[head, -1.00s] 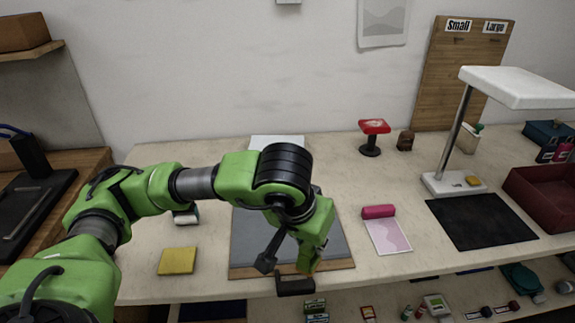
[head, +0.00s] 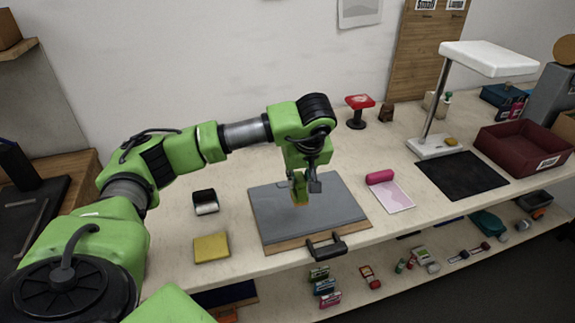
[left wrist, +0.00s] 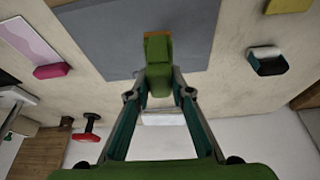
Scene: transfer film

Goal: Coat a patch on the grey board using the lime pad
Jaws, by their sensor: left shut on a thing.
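The grey board (head: 338,207) lies on the table, with a wooden strip and a black handle along its front edge. My left gripper (head: 299,183) is shut and points down over the middle of the board. It holds a small green block with an orange-brown edge, which I take as the lime pad (head: 300,201); this also shows between the fingertips in the left wrist view (left wrist: 158,48). The fingers hide much of it. I cannot tell whether it touches the board. No coated patch can be made out. My right gripper is out of view.
A mustard-yellow square (head: 211,247) and a black-and-white block (head: 205,201) lie left of the board. A pink roller with a pink sheet (head: 393,196) lies right. Further right are a black mat (head: 461,175), a white lamp (head: 488,58) and a dark red bin (head: 525,150).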

